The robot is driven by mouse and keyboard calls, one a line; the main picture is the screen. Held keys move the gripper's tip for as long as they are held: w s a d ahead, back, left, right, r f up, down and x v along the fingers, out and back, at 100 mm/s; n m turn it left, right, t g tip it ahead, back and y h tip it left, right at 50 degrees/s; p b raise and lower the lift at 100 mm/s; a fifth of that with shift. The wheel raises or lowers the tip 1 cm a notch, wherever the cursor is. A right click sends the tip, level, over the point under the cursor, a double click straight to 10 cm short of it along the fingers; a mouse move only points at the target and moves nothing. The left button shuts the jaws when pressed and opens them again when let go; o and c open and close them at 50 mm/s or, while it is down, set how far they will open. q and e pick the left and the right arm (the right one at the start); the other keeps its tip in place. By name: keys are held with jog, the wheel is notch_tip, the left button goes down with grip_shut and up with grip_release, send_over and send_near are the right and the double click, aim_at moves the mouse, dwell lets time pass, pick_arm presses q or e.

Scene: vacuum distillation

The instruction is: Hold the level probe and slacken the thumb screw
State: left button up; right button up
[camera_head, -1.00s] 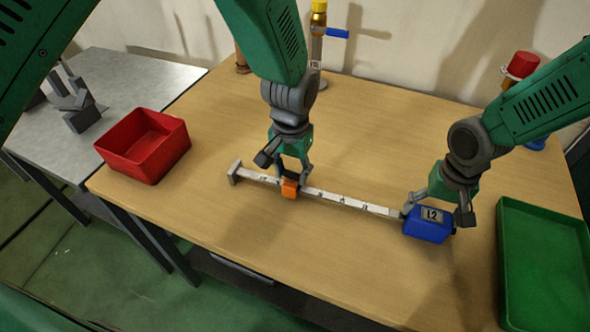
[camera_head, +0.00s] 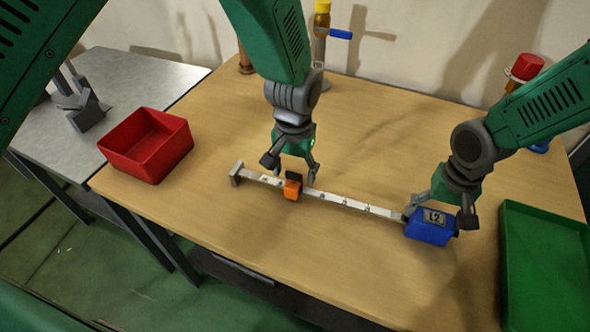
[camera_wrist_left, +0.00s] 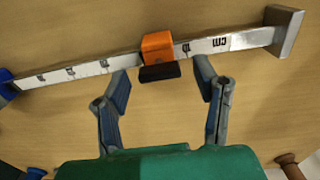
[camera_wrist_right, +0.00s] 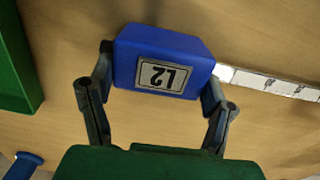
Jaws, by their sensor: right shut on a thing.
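The level probe is a pale graduated bar (camera_head: 340,200) with a metal foot (camera_head: 237,174) at its left end and a blue head (camera_head: 430,229) marked L2 at its right end. An orange slider (camera_head: 292,190) sits on the bar; the left wrist view shows a black thumb screw (camera_wrist_left: 160,73) on its near side. My left gripper (camera_head: 291,172) is open and empty, its fingers spread either side of the screw and apart from it. My right gripper (camera_wrist_right: 157,88) is shut on the blue head, one finger on each side.
A red bin (camera_head: 146,146) stands at the table's left edge, and a green tray (camera_head: 545,270) lies at the right. The front of the wooden table (camera_head: 240,225) is clear.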

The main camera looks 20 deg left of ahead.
aim_at(295, 173)
jog(key=shift+s+f, duration=0.2)
jog(key=shift+s, duration=0.1)
pick_arm(q)
notch_tip(295, 173, up, 12)
jog(key=shift+f, duration=0.1)
dwell(0.3)
pick_arm(e)
jog(key=o, duration=1.8)
jog(key=shift+w, duration=0.25)
pick_arm(q)
jog(key=shift+w, duration=0.1)
pick_arm(e)
jog(key=shift+r, duration=0.15)
notch_tip(295, 173, up, 12)
jog(key=shift+w+f, duration=0.1)
jog(key=shift+f, duration=0.05)
